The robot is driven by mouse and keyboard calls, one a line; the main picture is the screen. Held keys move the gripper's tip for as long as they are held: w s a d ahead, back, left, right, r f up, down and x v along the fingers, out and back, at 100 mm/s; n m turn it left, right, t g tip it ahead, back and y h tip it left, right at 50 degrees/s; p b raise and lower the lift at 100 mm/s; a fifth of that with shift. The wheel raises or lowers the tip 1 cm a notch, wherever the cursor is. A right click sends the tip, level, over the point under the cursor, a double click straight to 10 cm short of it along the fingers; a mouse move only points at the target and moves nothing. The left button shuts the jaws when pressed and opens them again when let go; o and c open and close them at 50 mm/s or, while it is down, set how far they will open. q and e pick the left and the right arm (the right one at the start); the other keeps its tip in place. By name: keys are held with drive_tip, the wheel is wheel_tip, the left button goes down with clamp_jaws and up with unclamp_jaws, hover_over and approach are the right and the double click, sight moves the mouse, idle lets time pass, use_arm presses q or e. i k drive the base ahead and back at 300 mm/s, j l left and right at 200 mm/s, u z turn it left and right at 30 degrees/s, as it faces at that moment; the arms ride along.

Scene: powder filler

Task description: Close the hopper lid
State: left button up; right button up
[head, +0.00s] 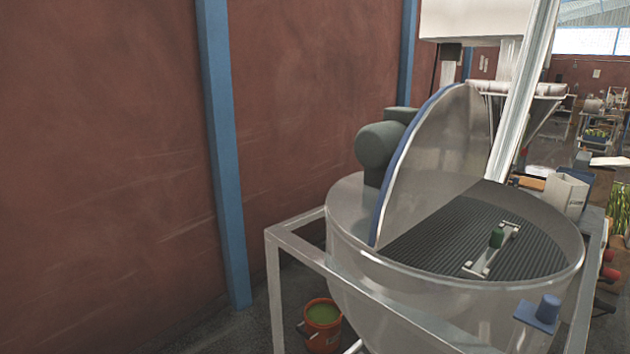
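The hopper (450,290) is a large round metal vessel at the centre right of the head view, held in a pale metal frame. Its half-round lid (437,150), with a blue edge, stands raised, hinged across the middle of the vessel. The front half is open and shows a dark ribbed grate (430,245) inside. Neither of my grippers is in view.
A green-grey motor (382,145) sits behind the lid. A frame rail (370,285) runs along the hopper's front left. An orange bucket (322,325) stands on the floor below. A blue block (547,308) juts from the hopper's front right. Cluttered benches stand at the far right.

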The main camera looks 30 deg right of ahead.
sight(444, 151)
drive_tip(key=i+j+z, duration=0.1)
drive_tip(key=i+z, duration=0.15)
drive_tip(key=z, duration=0.2)
drive_tip(key=i+j+z, duration=0.2)
drive_tip(key=z, duration=0.3)
drive_tip(key=i+j+z, duration=0.25)
drive_tip(key=z, duration=0.2)
drive_tip(key=i+j+z, duration=0.15)
drive_tip(key=j+z, duration=0.6)
drive_tip(key=z, duration=0.2)
drive_tip(key=i+j+z, duration=0.1)
drive_tip(key=j+z, duration=0.2)
drive_tip(key=j, duration=0.2)
drive_tip(key=j+z, duration=0.35)
drive_tip(key=i+j, duration=0.05)
drive_tip(key=j, duration=0.1)
